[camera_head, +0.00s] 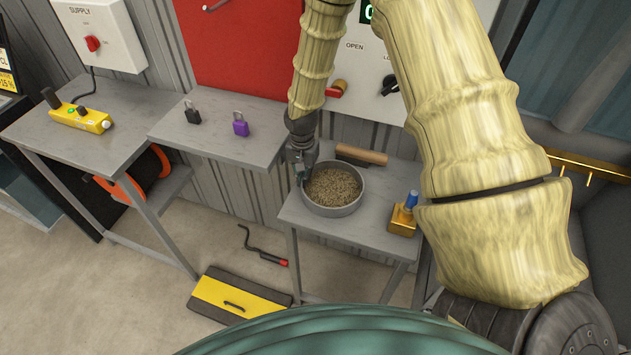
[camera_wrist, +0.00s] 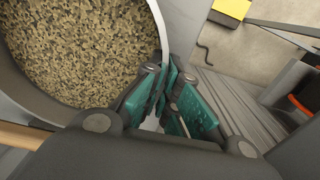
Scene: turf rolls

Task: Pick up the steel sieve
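The steel sieve (camera_head: 335,211) is a round grey pan holding brown grainy material. It looks level, on or just at the top of the small grey table in the middle. My gripper (camera_head: 303,177) points down at the sieve's left rim. In the wrist view the sieve (camera_wrist: 161,28) fills the upper left, and its rim runs in between the teal pads of my gripper (camera_wrist: 170,80). The fingers are close together and look shut on the rim. The exact contact is partly hidden by the fingers.
The sieve's table (camera_head: 376,238) also bears a wooden roller (camera_head: 362,155) behind the sieve and a brass block with a blue handle (camera_head: 404,214) at right. Two padlocks (camera_head: 240,125) lie on the left shelf. A yellow-black case (camera_head: 238,296) and a crank (camera_head: 262,249) lie on the floor.

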